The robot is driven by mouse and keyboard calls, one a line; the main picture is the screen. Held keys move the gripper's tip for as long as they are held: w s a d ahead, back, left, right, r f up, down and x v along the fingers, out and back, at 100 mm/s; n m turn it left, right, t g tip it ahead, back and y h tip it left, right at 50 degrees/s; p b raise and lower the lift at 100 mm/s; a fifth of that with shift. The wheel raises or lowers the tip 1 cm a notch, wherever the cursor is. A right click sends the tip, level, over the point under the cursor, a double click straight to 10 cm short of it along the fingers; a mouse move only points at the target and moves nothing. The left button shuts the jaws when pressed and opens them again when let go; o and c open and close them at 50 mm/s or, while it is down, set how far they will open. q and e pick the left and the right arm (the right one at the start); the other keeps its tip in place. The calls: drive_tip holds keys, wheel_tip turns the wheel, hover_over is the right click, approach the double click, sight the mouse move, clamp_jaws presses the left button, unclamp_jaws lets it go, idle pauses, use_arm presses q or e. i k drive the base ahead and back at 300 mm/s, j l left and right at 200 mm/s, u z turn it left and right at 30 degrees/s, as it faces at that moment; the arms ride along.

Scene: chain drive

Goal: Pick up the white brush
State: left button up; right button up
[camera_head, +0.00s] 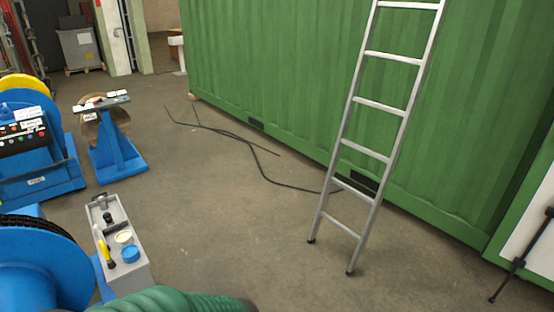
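I cannot clearly make out a white brush. A grey tray-topped stand (128,270) at the lower left holds several small items. Among them are a round cream-white piece (124,237), a round blue piece (130,254), a yellow-handled tool (104,249) and a small black item (109,218). A small pale item lies at the tray's far end, too small to identify. No gripper of mine can be made out in this view.
A ladder (373,155) leans by the green container (290,85). A black cable (262,165) lies on the floor. Blue machines (38,175) and a blue stand (118,153) are at left. A black tripod (519,262) stands at right. The middle floor is mostly clear.

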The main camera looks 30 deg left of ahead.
sight(96, 227)
drive_tip(key=i+l+u, duration=0.1)
drive_tip(key=i+u, duration=0.15)
drive_tip(key=i, duration=0.15)
drive_tip(key=i+l+u, duration=0.25)
drive_tip(key=i, duration=0.15)
drive_tip(key=i+l+u, duration=0.2)
drive_tip(key=i, duration=0.2)
drive_tip(key=i+j+u, duration=0.25)
drive_tip(key=i+u, duration=0.15)
drive_tip(key=i, duration=0.2)
drive_tip(key=i+j+u, duration=0.1)
drive_tip(key=i+u, duration=0.3)
drive_tip(key=i, duration=0.2)
drive_tip(key=i+l+u, duration=0.15)
drive_tip(key=i+u, duration=0.25)
drive_tip(key=i, duration=0.2)
drive_tip(key=i+j+u, duration=0.1)
drive_tip(key=i+u, duration=0.7)
drive_tip(key=i+l+u, duration=0.2)
drive_tip(key=i+u, duration=0.2)
drive_tip(key=i+l+u, duration=0.25)
drive_tip(key=i+u, duration=0.15)
